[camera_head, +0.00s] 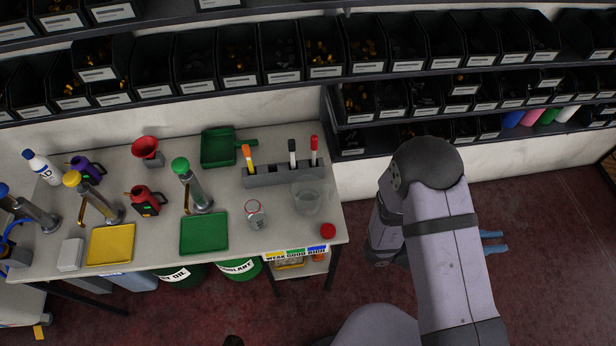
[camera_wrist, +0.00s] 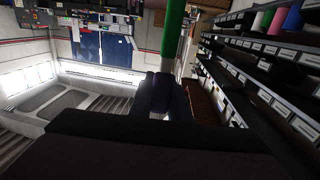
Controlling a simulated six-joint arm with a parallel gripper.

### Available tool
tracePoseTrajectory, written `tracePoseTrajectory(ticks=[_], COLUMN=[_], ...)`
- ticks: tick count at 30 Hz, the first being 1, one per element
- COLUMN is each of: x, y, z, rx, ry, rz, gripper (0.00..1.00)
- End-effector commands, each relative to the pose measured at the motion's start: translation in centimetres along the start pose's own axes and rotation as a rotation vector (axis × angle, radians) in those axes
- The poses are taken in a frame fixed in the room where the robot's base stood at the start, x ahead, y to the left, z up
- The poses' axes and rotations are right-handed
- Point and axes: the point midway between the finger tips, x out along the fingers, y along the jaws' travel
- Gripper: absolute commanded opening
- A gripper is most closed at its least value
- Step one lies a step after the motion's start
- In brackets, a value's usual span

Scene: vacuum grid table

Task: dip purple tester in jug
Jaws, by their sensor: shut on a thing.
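My gripper (camera_wrist: 167,97) shows dark in the wrist view. A clear jug (camera_head: 307,198) stands upright near the table's right end. A grey rack (camera_head: 283,174) behind it holds an orange-topped, a black-topped and a red-topped stick. My arm is apart from jug and rack.
A clear jar (camera_head: 255,215) and a red lid (camera_head: 328,231) sit near the jug. A green tray (camera_head: 204,233), yellow tray (camera_head: 111,244) and red can (camera_head: 145,200) stand left. Bin shelves (camera_head: 430,76) run behind. Two pale blue pieces (camera_head: 493,242) show beside my arm.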

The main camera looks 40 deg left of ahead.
Motion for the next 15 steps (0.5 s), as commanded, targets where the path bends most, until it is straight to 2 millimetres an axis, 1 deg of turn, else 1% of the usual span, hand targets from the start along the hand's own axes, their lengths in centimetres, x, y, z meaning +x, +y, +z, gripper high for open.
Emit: tracePoseTrajectory(ticks=[1,15], x=[0.0,0.0], y=[0.0,0.0], z=[-0.7,-4.1], rx=[0.000,0.000], ry=[0.000,0.000], rz=[0.000,0.000], gripper=[0.00,0.00])
